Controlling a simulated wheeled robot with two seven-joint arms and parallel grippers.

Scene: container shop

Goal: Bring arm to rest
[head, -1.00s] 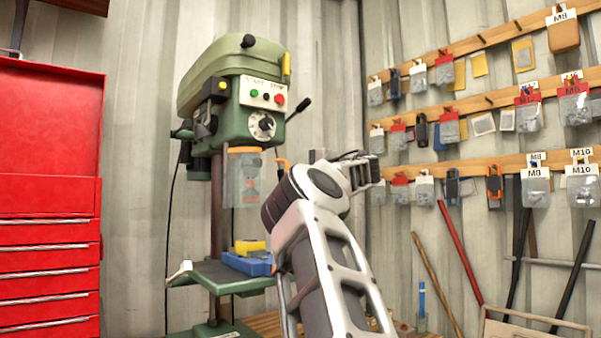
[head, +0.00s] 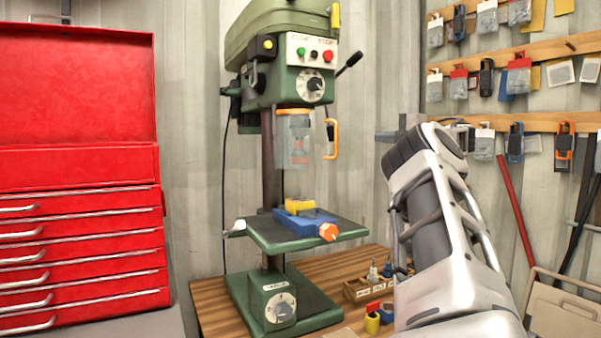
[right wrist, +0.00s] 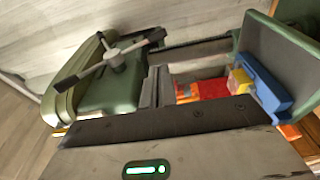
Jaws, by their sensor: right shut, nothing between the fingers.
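My right arm rises from the bottom right of the head view, its wrist bent near the top. The right gripper itself is mostly hidden behind the wrist there. In the right wrist view the right gripper (right wrist: 157,86) shows its two dark fingers shut together, with nothing between them. It is raised in the air, apart from the green drill press (head: 290,75), which also shows in the right wrist view (right wrist: 115,85). My left gripper is not in view.
A blue vise (head: 302,222) with a yellow block (head: 299,205) sits on the drill press table. A wooden bench (head: 215,305) stands below, with a small wooden holder (head: 362,292). A red tool cabinet (head: 80,165) stands left. Wall racks (head: 540,122) hang at right.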

